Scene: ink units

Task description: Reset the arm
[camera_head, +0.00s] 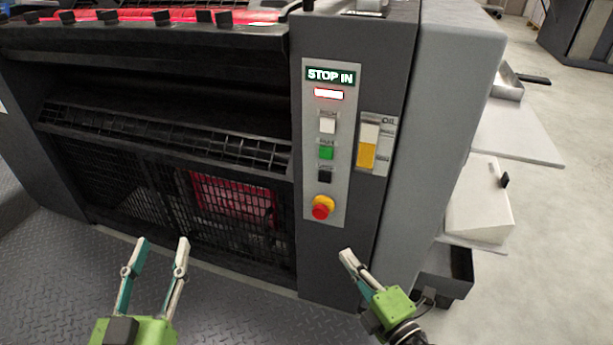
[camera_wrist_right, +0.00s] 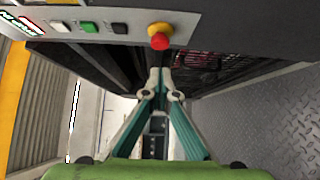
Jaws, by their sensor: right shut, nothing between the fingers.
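My left gripper (camera_head: 162,243) is at the lower left of the head view. Its two fingers stand apart with nothing between them. My right gripper (camera_head: 346,256) is at the lower middle, in front of the machine below its control panel. In the right wrist view my right gripper (camera_wrist_right: 160,84) has its fingertips together with nothing held. The red emergency button with a yellow collar (camera_head: 322,207) is above and left of the right fingertips in the head view. In the right wrist view the button (camera_wrist_right: 159,36) is just beyond the fingertips, apart from them.
The control panel (camera_head: 340,130) has a "STOP IN" sign (camera_head: 330,76), a lit red indicator (camera_head: 328,94), and white (camera_head: 327,122), green (camera_head: 326,151) and black (camera_head: 325,175) buttons. A dark mesh guard (camera_head: 120,190) is on the left. A dark bin (camera_head: 446,274) stands right of my right gripper.

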